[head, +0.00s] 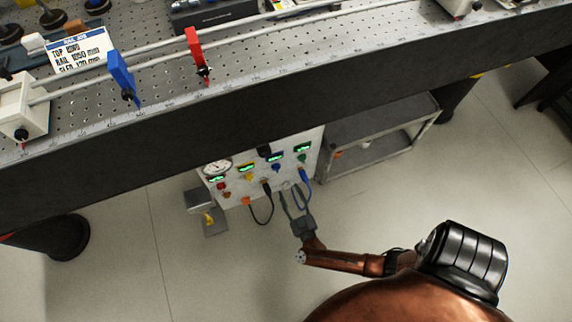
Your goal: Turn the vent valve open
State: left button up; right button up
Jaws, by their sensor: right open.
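A white control panel (228,190) stands under the bench, with a round gauge (217,167), small green-lit displays and several coloured knobs and plugs. I cannot tell for sure which of its small fittings is the vent valve. My right gripper (292,190) is at the lower right part of the panel, fingers spread apart and pointing at its face. A small pale round fitting shows between or just behind the fingertips. Whether the fingers touch it is too small to tell. My left gripper is not in view.
A grey shelf cart (375,130) stands to the right. The bench's dark front edge (260,115) overhangs the panel. A grey box (200,198) stands left.

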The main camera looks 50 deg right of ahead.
jog(key=shift+w+d, duration=0.3)
jog(key=shift+w, duration=0.2)
grip_shut()
